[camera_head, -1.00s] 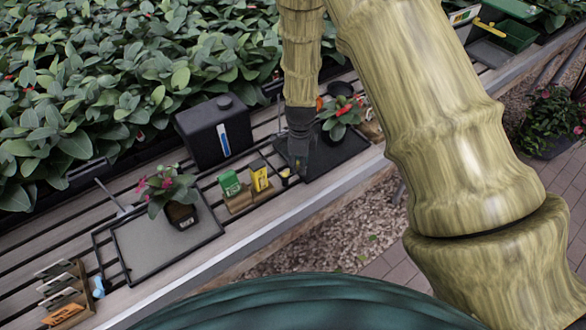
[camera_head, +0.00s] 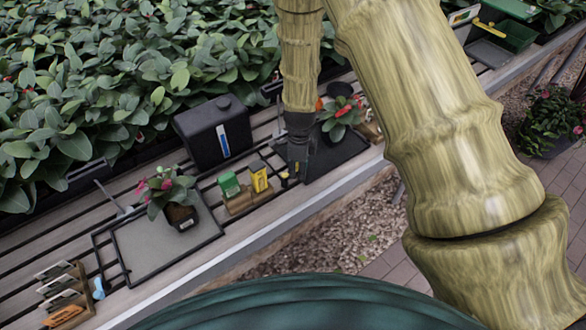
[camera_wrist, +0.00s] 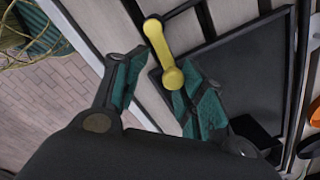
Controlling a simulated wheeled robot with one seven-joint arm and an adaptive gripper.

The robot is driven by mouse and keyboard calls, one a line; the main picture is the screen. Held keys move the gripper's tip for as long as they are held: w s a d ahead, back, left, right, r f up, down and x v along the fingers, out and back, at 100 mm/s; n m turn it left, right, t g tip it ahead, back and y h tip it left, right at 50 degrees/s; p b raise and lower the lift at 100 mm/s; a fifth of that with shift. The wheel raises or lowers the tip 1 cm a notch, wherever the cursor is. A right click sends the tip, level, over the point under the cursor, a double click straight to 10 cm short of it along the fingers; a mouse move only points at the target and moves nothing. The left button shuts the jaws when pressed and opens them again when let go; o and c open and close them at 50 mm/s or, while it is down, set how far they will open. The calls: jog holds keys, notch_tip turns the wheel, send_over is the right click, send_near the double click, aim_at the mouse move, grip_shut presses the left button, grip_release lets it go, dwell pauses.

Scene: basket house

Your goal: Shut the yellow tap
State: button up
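The yellow tap handle (camera_wrist: 158,48) shows in the wrist view as a bar with a rounded knob at each end, slanting over the slatted bench. My gripper (camera_wrist: 163,72) is open, with its teal-padded fingers on either side of the handle's lower knob. The right pad is very close to that knob; I cannot tell whether it touches. The left finger stands apart from it. In the head view my gripper (camera_head: 299,160) points down at the bench. The tap is mostly hidden or too small to make out there.
A black tray (camera_wrist: 245,80) lies beside the tap. The head view shows a black canister (camera_head: 212,130), a green box (camera_head: 229,184), a yellow box (camera_head: 259,176) and a potted red-flowered plant (camera_head: 342,115) near my gripper. Dense foliage (camera_head: 90,80) lines the back.

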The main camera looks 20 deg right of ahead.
jog(key=shift+w+r+p, duration=0.15)
jog(key=shift+w+p, duration=0.15)
jog(key=shift+p, duration=0.05)
notch_tip(320, 180, up, 7)
jog(key=p, duration=0.5)
dwell(0.3)
